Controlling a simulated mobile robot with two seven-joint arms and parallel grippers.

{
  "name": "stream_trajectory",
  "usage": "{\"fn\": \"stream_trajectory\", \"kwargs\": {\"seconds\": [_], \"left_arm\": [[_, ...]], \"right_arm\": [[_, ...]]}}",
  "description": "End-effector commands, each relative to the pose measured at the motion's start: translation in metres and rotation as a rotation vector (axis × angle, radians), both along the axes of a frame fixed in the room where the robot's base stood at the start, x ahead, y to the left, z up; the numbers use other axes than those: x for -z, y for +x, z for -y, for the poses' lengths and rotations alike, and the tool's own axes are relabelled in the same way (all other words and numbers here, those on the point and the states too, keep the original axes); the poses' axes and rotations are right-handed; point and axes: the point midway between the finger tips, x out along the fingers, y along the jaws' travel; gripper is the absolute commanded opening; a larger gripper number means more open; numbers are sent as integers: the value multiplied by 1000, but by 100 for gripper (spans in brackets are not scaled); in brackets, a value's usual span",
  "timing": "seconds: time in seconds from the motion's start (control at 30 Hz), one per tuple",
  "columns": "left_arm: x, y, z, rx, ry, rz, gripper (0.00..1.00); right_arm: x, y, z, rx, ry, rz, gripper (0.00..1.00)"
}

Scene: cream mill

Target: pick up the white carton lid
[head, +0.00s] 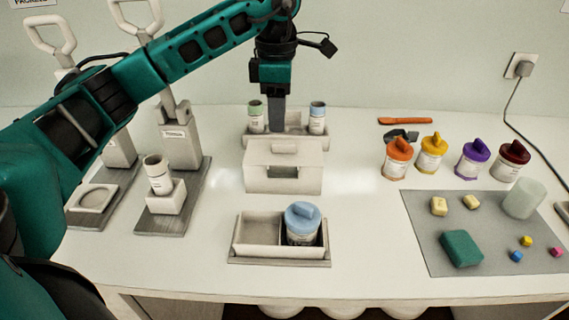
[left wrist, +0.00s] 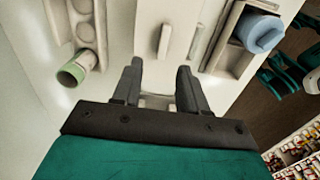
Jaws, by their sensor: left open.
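The white carton lid (head: 262,155) lies on top of the white carton (head: 256,182) in the middle of the table, with a raised grip on its top. In the left wrist view the lid's grip (left wrist: 165,40) shows just beyond my fingertips. My left gripper (head: 277,128) points down above and behind the lid in the head view. In the left wrist view its two fingers (left wrist: 160,68) are apart, with nothing between them. I cannot tell the exact height of the fingertips over the lid. My right gripper is in neither view.
A rack behind the carton holds a green-capped vial (head: 256,115) and a blue-capped vial (head: 317,117). In front stands a tray (head: 257,253) with a blue-lidded jar (head: 302,222). Presses stand left; several jars and a grey mat (head: 425,255) lie right.

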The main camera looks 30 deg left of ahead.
Motion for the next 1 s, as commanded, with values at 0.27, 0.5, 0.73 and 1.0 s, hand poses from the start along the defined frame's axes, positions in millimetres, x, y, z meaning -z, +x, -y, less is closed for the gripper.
{"fn": "stream_trajectory", "kwargs": {"seconds": [0.27, 0.5, 0.73, 1.0], "left_arm": [[25, -3, -1, 2, 0, -4, 43], [58, -5, -1, 1, 0, -2, 43], [62, -4, -2, 1, 1, 1, 43], [62, -4, -1, 1, 0, 0, 23]], "right_arm": [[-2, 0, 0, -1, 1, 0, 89], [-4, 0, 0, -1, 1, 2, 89], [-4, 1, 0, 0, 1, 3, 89], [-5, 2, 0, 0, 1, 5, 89]]}}
